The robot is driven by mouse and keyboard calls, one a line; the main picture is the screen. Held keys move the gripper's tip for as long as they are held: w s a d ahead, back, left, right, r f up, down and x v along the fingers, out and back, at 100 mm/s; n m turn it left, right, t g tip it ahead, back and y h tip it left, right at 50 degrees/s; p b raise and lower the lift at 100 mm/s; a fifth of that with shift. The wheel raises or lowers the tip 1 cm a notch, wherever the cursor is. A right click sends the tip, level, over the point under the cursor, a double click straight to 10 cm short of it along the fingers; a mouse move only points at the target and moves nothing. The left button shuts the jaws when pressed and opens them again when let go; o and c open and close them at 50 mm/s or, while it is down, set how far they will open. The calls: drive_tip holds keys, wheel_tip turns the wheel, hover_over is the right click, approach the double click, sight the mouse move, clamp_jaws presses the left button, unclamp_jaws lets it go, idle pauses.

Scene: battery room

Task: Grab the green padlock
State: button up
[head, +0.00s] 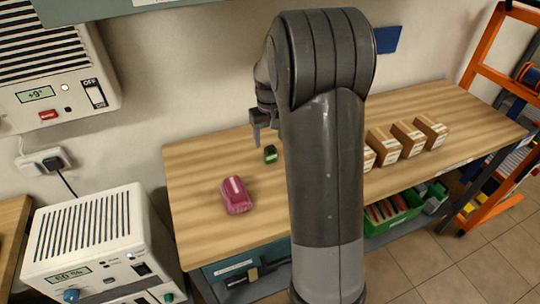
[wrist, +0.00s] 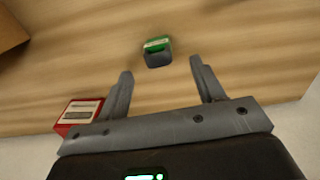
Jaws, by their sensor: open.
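The green padlock (head: 270,154) lies on the wooden workbench, left of my arm in the head view. In the wrist view the padlock (wrist: 157,46) shows a green part with a pale label and a dark grey part facing my gripper. My gripper (wrist: 162,82) is open and empty. The padlock is ahead of the gap between the fingertips, apart from both fingers. In the head view my gripper (head: 262,126) is above the bench, near the padlock; my arm hides part of it.
A pink object (head: 236,196) lies on the workbench (head: 197,165) nearer the front. Several cardboard boxes (head: 383,146) stand to the right. In the wrist view a red box (wrist: 76,116) with a pale label sits beside the left finger, and a brown box (wrist: 10,32) stands upper left.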

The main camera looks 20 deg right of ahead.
sight(270, 147)
wheel_tip(270, 147, down, 8)
drive_tip(key=shift+d+f, duration=0.1)
drive_tip(key=shift+d, duration=0.05)
idle(0.3)
drive_tip(key=c, duration=1.1)
drive_tip(key=shift+r, duration=0.25)
